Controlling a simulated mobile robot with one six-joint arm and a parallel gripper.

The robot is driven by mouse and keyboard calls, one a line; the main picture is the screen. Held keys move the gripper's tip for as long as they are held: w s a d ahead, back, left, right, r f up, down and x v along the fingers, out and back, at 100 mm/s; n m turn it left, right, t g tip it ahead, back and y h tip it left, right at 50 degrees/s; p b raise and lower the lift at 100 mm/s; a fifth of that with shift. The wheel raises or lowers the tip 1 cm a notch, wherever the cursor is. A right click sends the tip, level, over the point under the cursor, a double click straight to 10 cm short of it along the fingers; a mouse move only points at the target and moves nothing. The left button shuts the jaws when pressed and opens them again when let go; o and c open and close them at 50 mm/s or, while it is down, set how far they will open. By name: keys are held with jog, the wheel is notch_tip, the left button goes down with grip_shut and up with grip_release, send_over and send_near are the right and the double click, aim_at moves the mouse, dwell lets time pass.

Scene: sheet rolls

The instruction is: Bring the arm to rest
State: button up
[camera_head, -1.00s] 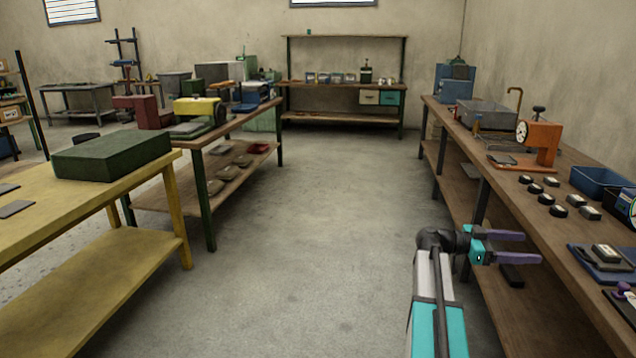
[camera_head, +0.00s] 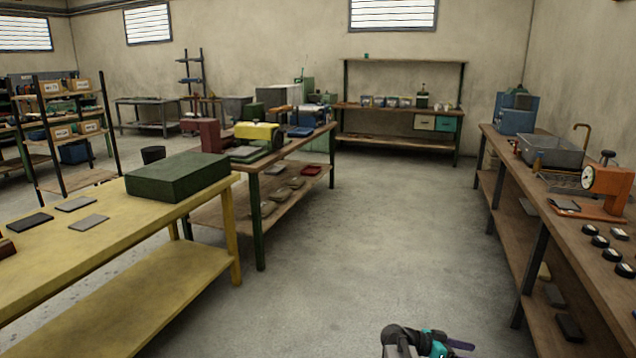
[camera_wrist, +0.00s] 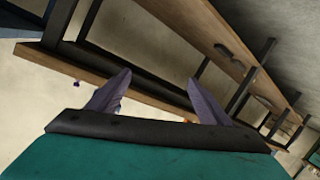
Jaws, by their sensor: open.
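My gripper (camera_head: 459,344) shows at the bottom of the head view, a teal body with purple fingers, low over the floor between the benches. In the wrist view its two purple fingers (camera_wrist: 158,95) stand wide apart with nothing between them. The gripper is open and empty. Most of my arm is below the edge of the head view. The wrist view is tilted and shows a bench's edge and legs beyond the fingers.
The right workbench (camera_head: 556,215) carries an orange dial device (camera_head: 608,190) and several black round pieces. A yellow table (camera_head: 120,235) with a green box (camera_head: 178,177) stands at the left. The concrete floor (camera_head: 345,250) between them is clear.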

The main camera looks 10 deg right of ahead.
jog(key=s+a+f+n+y+p, duration=0.25)
jog(key=s+a+f, duration=0.35)
jog(key=a+f, duration=0.35)
jog(key=s+a+f+n+y+p, duration=0.25)
jog(key=s+a+f+n, duration=0.2)
jog(key=a+f, duration=0.45)
jog(key=s+a+f+n+y, duration=0.2)
jog(key=s+a+n+y, duration=0.1)
jog(key=s+a, duration=0.2)
jog(key=s+a+f+n+y+p, duration=0.1)
jog(key=s+a, duration=0.4)
jog(key=a, duration=0.5)
jog(key=s+a+f+n+g+y, duration=0.1)
jog(key=s+a+f+n+y, duration=0.3)
jog(key=a, duration=0.3)
jog(key=shift+s+a+n+y+p, duration=0.3)
jog(key=shift+s+a+n+y, duration=0.1)
jog(key=shift+n+y, duration=0.4)
